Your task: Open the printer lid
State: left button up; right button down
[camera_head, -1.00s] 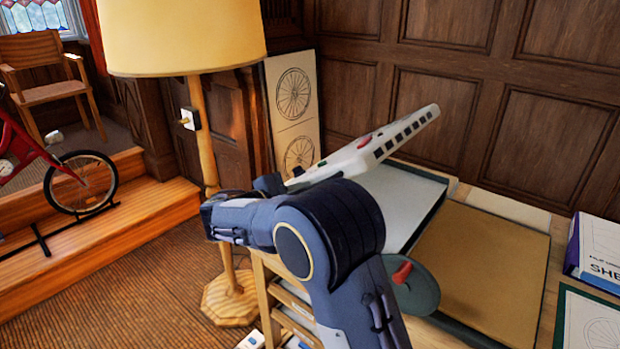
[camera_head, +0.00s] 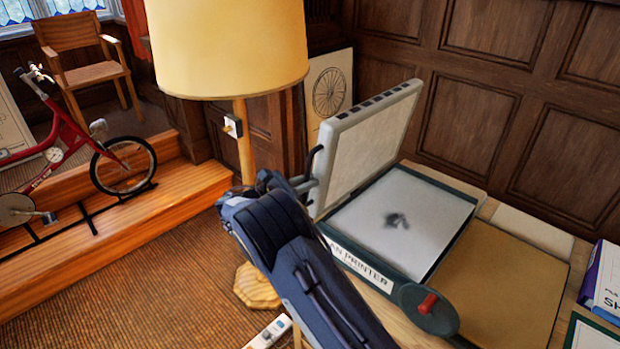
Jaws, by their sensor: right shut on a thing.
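The printer (camera_head: 395,280) stands on the table, with a dark green body, a label reading "...AN PRINTER" and a round side disc with a red knob (camera_head: 428,303). Its lid (camera_head: 366,150) is raised steeply, showing a pale panel in a grey frame. The pale bed (camera_head: 415,205) below is uncovered and has a dark smudge. My right gripper (camera_head: 312,172) is shut on the lid at its left edge; my own arm partly hides the fingers. My left gripper is not in view.
A floor lamp (camera_head: 228,50) with a yellow shade stands close left of the lid. A tan board (camera_head: 505,285) lies right of the printer, with a purple and white box (camera_head: 605,280) beyond. Wood panelling (camera_head: 465,120) is behind. A red bicycle (camera_head: 75,150) stands at the left.

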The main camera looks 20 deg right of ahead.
jog(key=shift+w+a+n, duration=0.15)
jog(key=shift+w+n, duration=0.15)
jog(key=shift+w, duration=0.05)
jog(key=shift+f, duration=0.1)
jog(key=c, duration=1.6)
grip_release()
jog(key=shift+o, duration=0.2)
jog(key=s+a+b, duration=0.1)
jog(key=a, duration=0.6)
jog(key=shift+s+a+b, duration=0.25)
jog(key=shift+a+b, duration=0.1)
jog(key=shift+a, duration=0.05)
